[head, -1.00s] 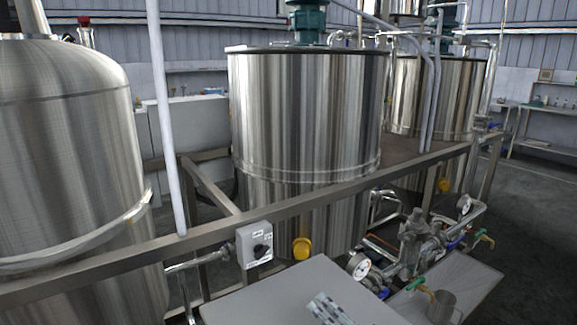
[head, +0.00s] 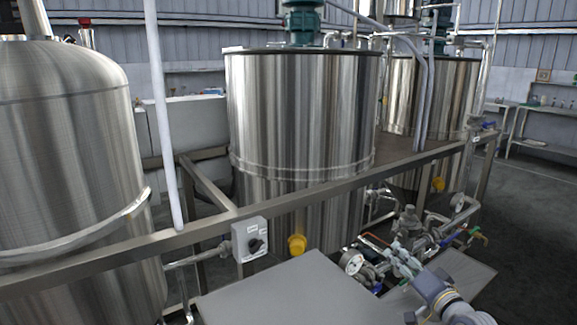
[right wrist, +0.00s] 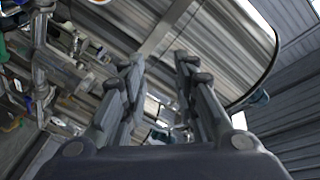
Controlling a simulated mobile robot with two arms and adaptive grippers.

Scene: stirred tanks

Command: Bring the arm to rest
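My right arm comes in from the lower right of the head view. Its right gripper (head: 400,260) is held in front of the pipework, above the grey metal surface, and hides some of the valves behind it. In the right wrist view the two fingers of this gripper (right wrist: 158,65) stand apart with an empty gap between them. Pipes, a tank side and the wall show beyond them. Nothing is held. My left gripper is not in view.
A steel tank (head: 300,110) stands behind a metal frame rail (head: 340,188), with another tank (head: 95,160) at left. A switch box (head: 249,240) and gauge (head: 351,262) are near. A flat grey top (head: 275,295) lies in front. Open floor (head: 535,220) is at right.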

